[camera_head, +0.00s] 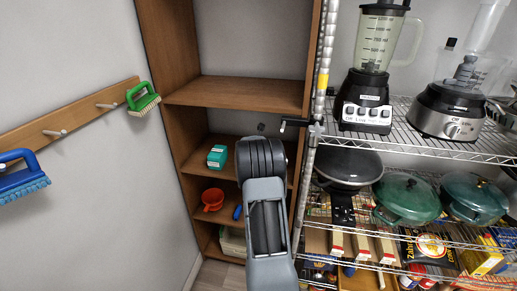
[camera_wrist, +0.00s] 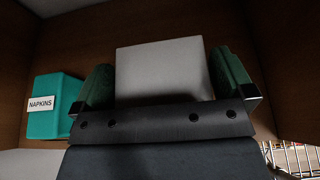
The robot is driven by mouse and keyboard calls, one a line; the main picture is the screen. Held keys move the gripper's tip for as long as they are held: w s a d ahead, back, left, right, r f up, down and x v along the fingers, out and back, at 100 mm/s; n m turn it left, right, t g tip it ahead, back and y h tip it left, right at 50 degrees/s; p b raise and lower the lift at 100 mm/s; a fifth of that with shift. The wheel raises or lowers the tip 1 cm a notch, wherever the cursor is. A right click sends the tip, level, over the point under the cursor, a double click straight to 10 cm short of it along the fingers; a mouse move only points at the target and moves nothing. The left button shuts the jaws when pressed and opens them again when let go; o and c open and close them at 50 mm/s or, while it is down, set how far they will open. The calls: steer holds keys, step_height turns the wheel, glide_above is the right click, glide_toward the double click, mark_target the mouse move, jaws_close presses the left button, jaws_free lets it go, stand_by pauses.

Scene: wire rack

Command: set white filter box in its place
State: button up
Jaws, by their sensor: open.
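The white filter box (camera_wrist: 165,70) stands in the wrist view inside a brown wooden compartment. My gripper (camera_wrist: 168,82) is open, with its green-padded fingers on either side of the box. The fingers are close to its sides; I cannot tell whether they touch. The lower part of the box is hidden behind the gripper's dark body. In the head view my arm reaches into the wooden shelf (camera_head: 235,92) and hides both the gripper and the white box.
A teal napkins box (camera_wrist: 52,105) stands left of my gripper, also seen in the head view (camera_head: 217,156). An orange cup (camera_head: 212,199) sits one shelf lower. A wire rack (camera_head: 440,146) with a blender (camera_head: 366,100) and pots stands close on the right.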

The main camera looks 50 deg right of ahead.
steer(key=shift+a+r, duration=0.1)
steer(key=shift+r, duration=0.1)
steer(key=s+a+r+m+g+b, duration=0.1)
steer(key=s+a+r+m, duration=0.3)
steer(key=a, duration=0.4)
steer(key=s+a+r+m, duration=0.3)
steer(key=s+a+r, duration=0.15)
steer(key=a, duration=0.35)
steer(key=s+a+f+m+g+y, duration=0.1)
steer(key=s+a+m+y, duration=0.3)
steer(key=a, duration=0.6)
steer(key=s+a+f+m+y, duration=0.1)
steer(key=s+a+m+y, duration=0.2)
steer(key=s+a+m, duration=0.3)
steer(key=s+a+f+m+g+y, duration=0.1)
steer(key=s+a+m+y, duration=0.3)
steer(key=a, duration=0.9)
steer(key=s+f+m, duration=0.1)
steer(key=m, duration=0.2)
steer(key=shift+s+a+g+y, duration=0.25)
steer(key=shift+a+g+y, duration=0.05)
steer(key=shift+a, duration=0.05)
